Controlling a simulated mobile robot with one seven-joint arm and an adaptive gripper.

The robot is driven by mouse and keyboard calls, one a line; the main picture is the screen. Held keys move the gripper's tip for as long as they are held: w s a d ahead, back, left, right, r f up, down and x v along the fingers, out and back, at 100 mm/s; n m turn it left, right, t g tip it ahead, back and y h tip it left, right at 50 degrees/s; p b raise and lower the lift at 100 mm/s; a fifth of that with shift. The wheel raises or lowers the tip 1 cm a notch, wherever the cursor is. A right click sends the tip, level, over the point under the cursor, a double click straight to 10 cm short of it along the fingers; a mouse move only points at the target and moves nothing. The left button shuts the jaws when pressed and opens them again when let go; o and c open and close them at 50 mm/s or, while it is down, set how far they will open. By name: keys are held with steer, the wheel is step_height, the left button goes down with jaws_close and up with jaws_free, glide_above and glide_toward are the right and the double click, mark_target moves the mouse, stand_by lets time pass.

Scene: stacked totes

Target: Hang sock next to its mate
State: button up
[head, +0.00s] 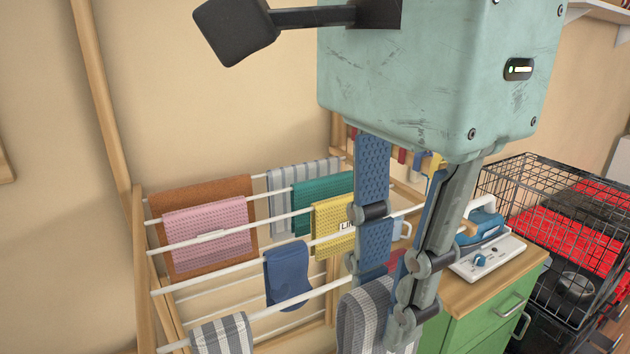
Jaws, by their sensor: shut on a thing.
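A blue sock (288,275) hangs over a white rod of the drying rack (140,235), left of my gripper. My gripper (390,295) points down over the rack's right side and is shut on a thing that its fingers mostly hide. A little dark blue and red cloth shows between the fingers, but I cannot tell whether it is the held sock or cloth behind. A grey striped cloth (362,318) hangs at the fingertips. I cannot tell whether they touch it.
A brown towel (195,185), pink cloth (205,230), teal cloth (310,190), yellow cloth (333,228) and striped cloths hang on the rods. A green cabinet (490,320) with an iron (482,222) stands right, beside a black wire crate (545,170). Bare rod shows around the blue sock.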

steer(key=shift+a, duration=0.2)
stand_by(0.3)
steer(key=shift+w+a+b, duration=0.5)
steer(key=shift+w+a, duration=0.1)
steer(key=shift+w, duration=0.4)
glide_above(298, 298)
step_height(298, 298, down, 3)
steer(key=shift+f+b, duration=3.8)
steer(key=shift+f, duration=1.25)
steer(key=o, duration=1)
steer(key=shift+r, duration=0.1)
